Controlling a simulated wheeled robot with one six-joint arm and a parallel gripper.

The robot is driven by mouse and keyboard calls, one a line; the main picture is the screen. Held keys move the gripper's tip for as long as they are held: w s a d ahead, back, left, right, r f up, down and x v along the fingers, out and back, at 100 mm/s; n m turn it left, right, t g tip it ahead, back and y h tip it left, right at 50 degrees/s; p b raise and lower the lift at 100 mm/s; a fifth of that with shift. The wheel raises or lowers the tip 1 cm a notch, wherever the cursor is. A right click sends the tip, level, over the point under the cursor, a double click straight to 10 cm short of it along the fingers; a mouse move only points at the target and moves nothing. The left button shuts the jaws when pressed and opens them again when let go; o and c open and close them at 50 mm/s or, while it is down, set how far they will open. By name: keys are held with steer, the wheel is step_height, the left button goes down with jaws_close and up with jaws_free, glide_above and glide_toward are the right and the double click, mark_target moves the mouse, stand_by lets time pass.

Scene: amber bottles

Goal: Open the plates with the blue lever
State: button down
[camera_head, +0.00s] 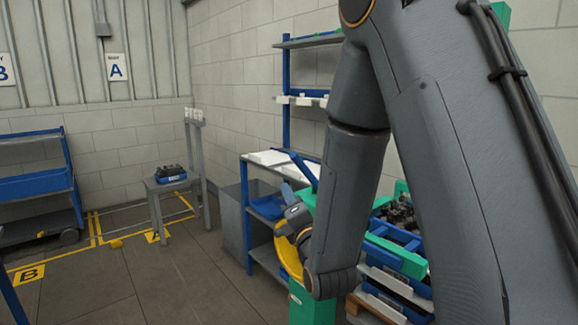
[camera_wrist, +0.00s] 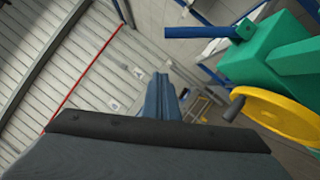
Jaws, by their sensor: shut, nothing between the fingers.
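The blue lever (camera_wrist: 200,32) is a straight blue bar that sticks out of the green machine body (camera_wrist: 270,55) at the upper right of the wrist view. In the head view a blue bar (camera_head: 304,168), which looks like the same lever, slants just above my gripper (camera_head: 289,192). My gripper (camera_wrist: 163,82) is shut and empty, with its fingers together. In the wrist view it is apart from the lever, below and left of it. A yellow handwheel (camera_wrist: 262,108) with a dark knob is mounted on the machine. I cannot make out the plates; my arm covers much of the machine in the head view.
A blue-framed shelf (camera_head: 246,220) with white items stands behind my gripper. Blue crates (camera_head: 395,235) with dark contents are stacked to the right. A grey table (camera_head: 165,184) holds a dark-and-blue box. The floor (camera_head: 150,280) at left is mostly clear.

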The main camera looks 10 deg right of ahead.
steer(key=shift+w, duration=0.1)
steer(key=w+d+r+p, duration=0.2)
steer(key=w+r+p, duration=0.2)
steer(key=w, duration=0.6)
steer(key=shift+w+p, duration=0.25)
steer(key=shift+p, duration=0.35)
